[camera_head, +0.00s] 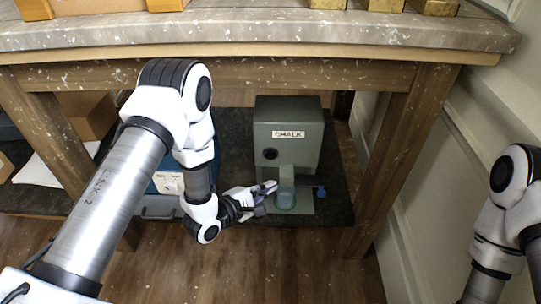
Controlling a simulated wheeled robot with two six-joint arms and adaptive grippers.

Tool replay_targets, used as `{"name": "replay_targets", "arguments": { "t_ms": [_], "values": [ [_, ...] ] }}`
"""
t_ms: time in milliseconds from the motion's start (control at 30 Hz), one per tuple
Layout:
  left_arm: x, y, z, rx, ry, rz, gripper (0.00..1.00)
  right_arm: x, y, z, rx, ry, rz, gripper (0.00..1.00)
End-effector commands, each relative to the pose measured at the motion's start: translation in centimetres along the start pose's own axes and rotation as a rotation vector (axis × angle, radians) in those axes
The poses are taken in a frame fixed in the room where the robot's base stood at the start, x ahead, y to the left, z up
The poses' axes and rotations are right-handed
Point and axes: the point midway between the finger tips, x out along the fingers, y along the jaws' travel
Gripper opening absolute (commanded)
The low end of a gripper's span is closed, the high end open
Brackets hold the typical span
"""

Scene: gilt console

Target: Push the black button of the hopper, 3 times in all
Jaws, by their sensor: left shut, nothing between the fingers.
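The hopper (300,140) is a grey-green box with a CHALK label, standing on the dark lower shelf under the table. Its round black button (270,154) is on the front face, below and left of the label, and is uncovered. A translucent bluish cup (285,197) stands at the hopper's front. My left gripper (271,188) is shut and empty, below the button in the picture and just left of the cup. I cannot tell whether it touches the cup. My right arm shows at the right edge; its gripper is out of view.
The tabletop (270,34) hangs above the shelf (339,206). Wooden legs stand left and right (398,150). A blue knob (321,192) is right of the cup. A blue case (168,182) is partly hidden behind my left arm. The wooden floor in front is clear.

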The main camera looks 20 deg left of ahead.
Motion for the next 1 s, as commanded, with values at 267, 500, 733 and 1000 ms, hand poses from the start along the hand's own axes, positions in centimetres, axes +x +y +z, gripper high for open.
{"name": "replay_targets", "arguments": {
  "t_ms": [267,500,733,1000],
  "values": [
    [2.6,1.7,-2.0,0.002,0.000,0.002,0.00,1.1,0.0,0.0,0.000,0.000,0.000,0.40],
    [4.8,3.5,-3.5,0.002,0.000,0.001,0.00,1.7,0.0,0.0,0.000,0.000,0.000,0.40],
    [5.8,4.3,-4.2,0.001,0.001,0.001,0.00,1.7,0.0,0.0,0.000,0.000,0.000,0.40],
    [5.8,4.3,-4.2,0.000,0.001,0.000,0.00,1.7,0.0,0.0,0.000,0.001,0.000,0.40]
  ]
}}
